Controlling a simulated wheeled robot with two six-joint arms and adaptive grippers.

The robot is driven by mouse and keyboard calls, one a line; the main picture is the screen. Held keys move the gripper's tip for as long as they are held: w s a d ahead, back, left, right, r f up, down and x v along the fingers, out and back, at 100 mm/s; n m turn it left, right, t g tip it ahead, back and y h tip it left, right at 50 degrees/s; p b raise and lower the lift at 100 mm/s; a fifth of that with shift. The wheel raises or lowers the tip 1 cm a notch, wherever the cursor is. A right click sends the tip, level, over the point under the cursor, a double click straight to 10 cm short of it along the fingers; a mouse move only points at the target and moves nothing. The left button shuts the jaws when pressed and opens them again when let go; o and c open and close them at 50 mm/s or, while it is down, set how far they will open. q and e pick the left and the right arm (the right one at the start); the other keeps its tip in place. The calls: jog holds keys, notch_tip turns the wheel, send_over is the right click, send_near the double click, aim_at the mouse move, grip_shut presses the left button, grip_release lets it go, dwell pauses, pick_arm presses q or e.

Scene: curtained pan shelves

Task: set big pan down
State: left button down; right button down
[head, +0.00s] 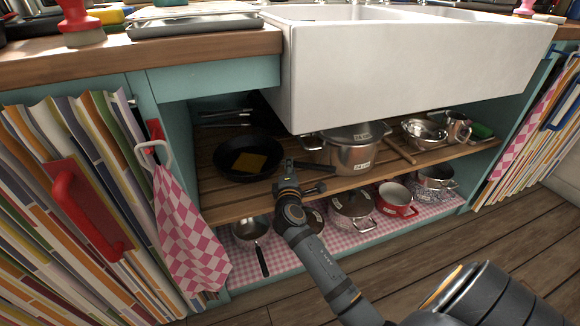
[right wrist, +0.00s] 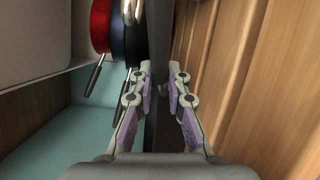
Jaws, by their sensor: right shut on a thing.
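The big pan (head: 230,168) is a black frying pan with a yellow-orange square in its middle. In the head view it is level, at the left of the wooden shelf under the sink. It looks to be on or just over the slats; I cannot tell whether it touches. Its handle points right, toward a steel pot. My right gripper (head: 289,170) is at the shelf's front, shut on this handle. In the right wrist view the dark handle (right wrist: 159,45) runs between the fingers (right wrist: 164,82). My left gripper is not in view.
The steel pot (head: 354,154) stands close right of the handle. The white sink (head: 410,65) hangs low above the shelf (head: 245,203). Below, several pots and pans stand on a checked cloth, including a red pot (head: 397,201). A checked towel (head: 185,225) hangs at the left.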

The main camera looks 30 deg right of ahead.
jog(key=shift+f, duration=0.15)
dwell(0.3)
jog(key=c, duration=1.3)
grip_release()
jog(key=shift+c, duration=0.2)
jog(key=shift+o, duration=0.4)
jog(key=shift+f, duration=0.15)
jog(key=c, duration=0.4)
